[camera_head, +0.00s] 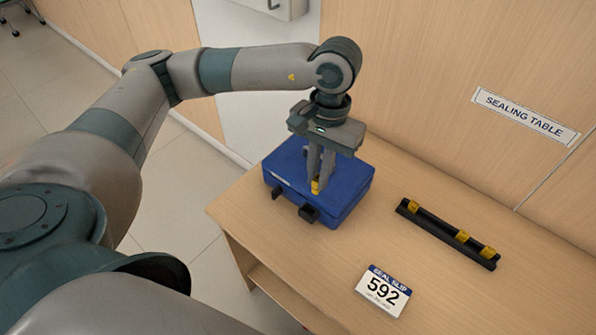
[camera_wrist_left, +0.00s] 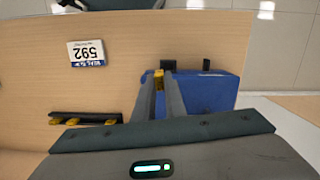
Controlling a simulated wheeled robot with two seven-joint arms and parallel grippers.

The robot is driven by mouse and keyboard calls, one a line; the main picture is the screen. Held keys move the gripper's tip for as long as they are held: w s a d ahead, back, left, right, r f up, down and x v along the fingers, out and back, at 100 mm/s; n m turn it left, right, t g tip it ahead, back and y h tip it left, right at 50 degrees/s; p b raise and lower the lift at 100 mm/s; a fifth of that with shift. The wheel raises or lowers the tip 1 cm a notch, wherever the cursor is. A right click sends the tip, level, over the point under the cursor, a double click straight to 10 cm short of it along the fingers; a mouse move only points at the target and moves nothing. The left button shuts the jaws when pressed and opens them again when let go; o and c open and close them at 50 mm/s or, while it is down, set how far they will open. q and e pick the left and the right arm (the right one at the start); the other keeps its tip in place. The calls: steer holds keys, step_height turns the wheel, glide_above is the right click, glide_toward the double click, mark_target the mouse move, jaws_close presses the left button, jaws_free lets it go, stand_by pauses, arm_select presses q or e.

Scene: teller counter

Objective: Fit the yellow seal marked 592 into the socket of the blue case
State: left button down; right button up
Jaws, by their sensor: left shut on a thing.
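The blue case (camera_head: 345,197) lies on the wooden table, with black fittings on its front side; it also shows in the left wrist view (camera_wrist_left: 205,95). My left gripper (camera_head: 316,183) points down over the case and is shut on a small yellow seal (camera_head: 315,187). The seal also shows between the fingertips in the left wrist view (camera_wrist_left: 158,74). It is at the case's front edge; I cannot tell whether it touches the case. Its number is not readable, and the socket is not clearly visible. My right gripper is not in view.
A black rack (camera_head: 445,234) with several yellow seals stands right of the case. A white slip (camera_head: 383,291) reading "SEAL SLIP 592" lies near the front. A "SEALING TABLE" sign (camera_head: 525,115) is on the wood panel behind. The table (camera_head: 400,180) is bare between these.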

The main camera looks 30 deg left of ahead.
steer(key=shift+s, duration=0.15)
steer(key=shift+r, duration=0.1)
arm_select(q)
steer(key=n, duration=0.1)
steer(key=n+p, duration=0.1)
steer(key=shift+f+n, duration=0.25)
steer(key=shift+n, duration=0.15)
steer(key=n+p, duration=0.1)
steer(key=n, duration=0.1)
steer(key=f+n, duration=0.1)
steer(key=n, duration=0.1)
steer(key=shift+w+a+n+t+h+p, duration=0.1)
steer(key=shift+a+n+t+h+p, duration=0.05)
steer(key=shift+n+t+h+p, duration=0.2)
steer(key=n, duration=0.3)
steer(key=a+f+n+p, duration=0.1)
steer(key=n, duration=0.2)
steer(key=f+n+p, duration=0.1)
steer(key=n, duration=0.2)
steer(key=shift+a+t+h, duration=0.25)
steer(key=shift+a+h, duration=0.1)
steer(key=shift+a, duration=0.05)
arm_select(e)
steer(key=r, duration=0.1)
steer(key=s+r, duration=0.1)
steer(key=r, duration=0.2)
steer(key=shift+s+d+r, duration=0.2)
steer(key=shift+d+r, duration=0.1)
